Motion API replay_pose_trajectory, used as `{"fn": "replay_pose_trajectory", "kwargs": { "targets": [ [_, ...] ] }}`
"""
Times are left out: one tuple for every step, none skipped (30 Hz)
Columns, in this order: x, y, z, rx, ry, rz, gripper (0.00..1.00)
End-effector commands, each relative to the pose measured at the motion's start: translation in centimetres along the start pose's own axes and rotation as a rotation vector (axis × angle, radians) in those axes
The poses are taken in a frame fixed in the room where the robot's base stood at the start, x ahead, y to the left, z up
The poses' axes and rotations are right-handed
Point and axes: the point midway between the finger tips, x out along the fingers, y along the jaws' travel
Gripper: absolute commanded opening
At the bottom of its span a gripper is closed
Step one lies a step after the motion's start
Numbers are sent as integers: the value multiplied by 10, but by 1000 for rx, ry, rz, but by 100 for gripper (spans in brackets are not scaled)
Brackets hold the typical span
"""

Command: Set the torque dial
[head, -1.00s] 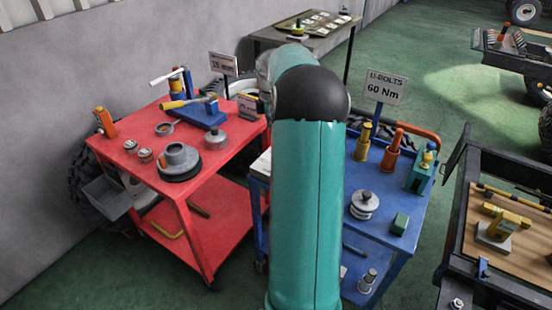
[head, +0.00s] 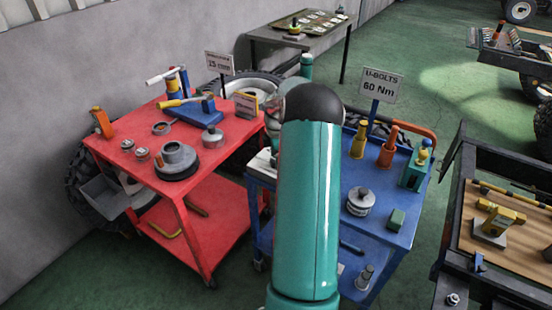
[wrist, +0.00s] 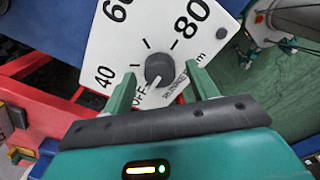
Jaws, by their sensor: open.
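The torque dial's dark round knob (wrist: 158,70) sits on a white panel (wrist: 120,50) in the wrist view. The panel is marked OFF, 40, 60 and 80, with 60 partly cut off. A pale mark on the knob appears to point down-left, near OFF. My gripper (wrist: 161,75) is open, with one green finger on each side of the knob. I cannot tell whether the fingers touch it. In the head view my arm hides the knob and gripper.
The red cart (head: 215,150) at left carries a vise, cans and a round flanged part. A wood-topped bench (head: 515,220) is at right.

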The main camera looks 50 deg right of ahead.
Motion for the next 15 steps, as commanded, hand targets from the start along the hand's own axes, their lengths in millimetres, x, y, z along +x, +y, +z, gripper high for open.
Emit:
{"fn": "replay_pose_trajectory", "kwargs": {
  "targets": [
    [4, 0, 0, 0, 0, 0, 58],
    [5, 0, 0, 0, 0, 0, 58],
    [6, 0, 0, 0, 0, 0, 58],
    [6, 0, 0, 0, 0, 0, 58],
    [7, 0, 0, 0, 0, 0, 58],
    [7, 0, 0, 0, 0, 1, 58],
    [7, 0, 0, 0, 0, 1, 58],
    [7, 0, 0, 0, 0, 1, 58],
    [7, 0, 0, 0, 0, 0, 58],
    [7, 0, 0, 0, 0, 0, 58],
    [6, 0, 0, 0, 0, 0, 56],
    [6, 0, 0, 0, 0, 0, 49],
    [6, 0, 0, 0, 0, 0, 43],
    [6, 0, 0, 0, 0, 0, 37],
    [6, 0, 0, 0, 0, 0, 29]
  ]
}}
